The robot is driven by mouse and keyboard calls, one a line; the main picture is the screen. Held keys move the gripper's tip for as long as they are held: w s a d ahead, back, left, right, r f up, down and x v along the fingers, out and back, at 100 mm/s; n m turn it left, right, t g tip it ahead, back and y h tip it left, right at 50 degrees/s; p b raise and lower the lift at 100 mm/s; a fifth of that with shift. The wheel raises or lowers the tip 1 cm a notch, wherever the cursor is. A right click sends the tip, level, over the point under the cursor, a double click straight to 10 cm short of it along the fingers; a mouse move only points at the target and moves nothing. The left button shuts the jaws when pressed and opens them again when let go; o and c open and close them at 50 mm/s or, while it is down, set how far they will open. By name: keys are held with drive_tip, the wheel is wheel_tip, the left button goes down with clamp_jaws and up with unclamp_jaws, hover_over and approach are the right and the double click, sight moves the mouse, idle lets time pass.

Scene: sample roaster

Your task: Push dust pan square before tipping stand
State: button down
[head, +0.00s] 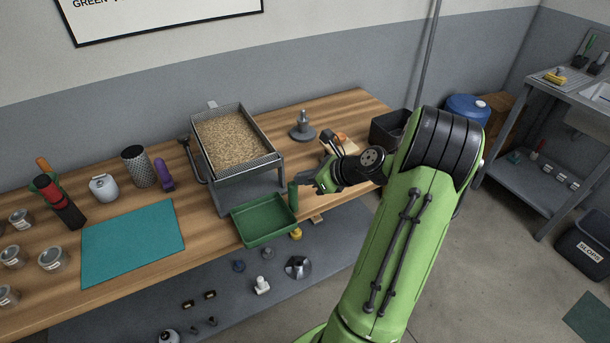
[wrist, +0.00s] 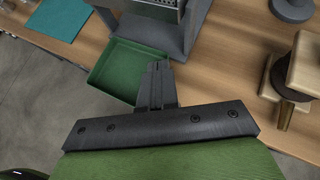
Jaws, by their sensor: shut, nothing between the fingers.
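The green dust pan (head: 265,222) is a shallow rectangular tray at the front edge of the table, below the grey tipping stand (head: 248,192). The stand holds a mesh-sided tray of tan grains (head: 232,140). In the head view, my gripper (head: 296,187) is at the right of the pan, close to its back right corner. In the wrist view, my gripper (wrist: 157,68) is shut and empty, its tips near the right side of the pan (wrist: 122,66). The stand (wrist: 172,32) rises just behind. I cannot tell whether the fingers touch the pan.
A teal mat (head: 133,243) lies at the left, with a purple-handled tool (head: 164,174) and a mesh cup (head: 138,167) behind it. A grey weight-like piece (head: 302,127) stands right of the stand. In the wrist view, a wooden-topped item (wrist: 303,65) is close on the right.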

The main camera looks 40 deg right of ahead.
drive_tip(key=s+d+p, duration=0.2)
drive_tip(key=s+d, duration=0.1)
drive_tip(key=s, duration=0.8)
drive_tip(key=shift+s+r, duration=0.15)
drive_tip(key=shift+s, duration=0.15)
drive_tip(key=w+a+r+n+g, duration=0.2)
drive_tip(key=a+r+n, duration=0.1)
drive_tip(key=a+n, duration=0.3)
drive_tip(key=w+a+r+n+g+p, duration=0.1)
drive_tip(key=w+a+r+n+g, duration=0.15)
drive_tip(key=a+n, duration=0.35)
drive_tip(key=w+a+r+n+g, duration=0.1)
drive_tip(key=a+r+n+g, duration=0.1)
drive_tip(key=a+r+n, duration=0.4)
drive_tip(key=s+a+r+n+t+h+p, duration=0.1)
drive_tip(key=s+a+r+n, duration=0.3)
drive_tip(key=s+a+n, duration=0.8)
drive_tip(key=n+h, duration=0.1)
drive_tip(key=n, duration=0.2)
drive_tip(key=shift+h, duration=0.4)
